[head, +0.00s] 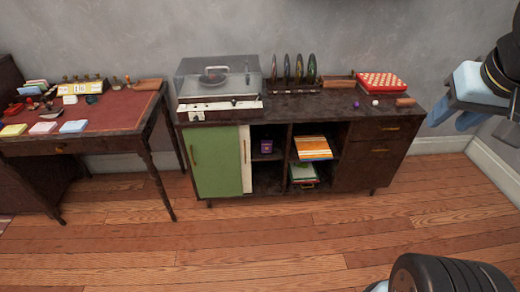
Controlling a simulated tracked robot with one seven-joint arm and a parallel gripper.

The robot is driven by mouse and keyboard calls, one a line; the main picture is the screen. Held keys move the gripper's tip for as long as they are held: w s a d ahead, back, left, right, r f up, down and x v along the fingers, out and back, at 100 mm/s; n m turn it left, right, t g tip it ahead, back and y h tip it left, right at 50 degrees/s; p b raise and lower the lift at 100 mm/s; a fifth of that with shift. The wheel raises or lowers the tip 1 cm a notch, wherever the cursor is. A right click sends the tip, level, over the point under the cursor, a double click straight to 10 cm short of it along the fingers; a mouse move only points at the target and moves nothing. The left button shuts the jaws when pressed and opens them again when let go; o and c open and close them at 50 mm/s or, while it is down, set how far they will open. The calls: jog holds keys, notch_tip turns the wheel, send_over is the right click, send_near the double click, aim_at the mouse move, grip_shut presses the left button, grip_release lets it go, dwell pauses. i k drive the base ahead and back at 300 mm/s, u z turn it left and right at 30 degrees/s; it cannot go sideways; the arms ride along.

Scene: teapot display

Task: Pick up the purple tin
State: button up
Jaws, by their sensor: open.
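The purple tin (266,146) is small and dark purple with a yellowish mark on its front. In the head view it stands upright on a shelf inside an open compartment of the dark wooden cabinet (352,132). The green door (217,161) and a narrow white panel (246,158) are left of that compartment. My gripper (450,119) is at the right edge of the view, open and empty, well to the right of the cabinet and far from the tin.
A record player (218,82) with a clear lid, a rack of discs (294,70) and a red patterned box (381,82) stand on the cabinet. Books (312,148) fill the neighbouring compartment. A desk (100,119) with small items is at left. The wooden floor (290,240) in front is clear.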

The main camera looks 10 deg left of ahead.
aim_at(265, 147)
jog(key=k, duration=1.25)
jog(key=u, duration=0.6)
jog(key=i, duration=1)
jog(key=z, duration=0.05)
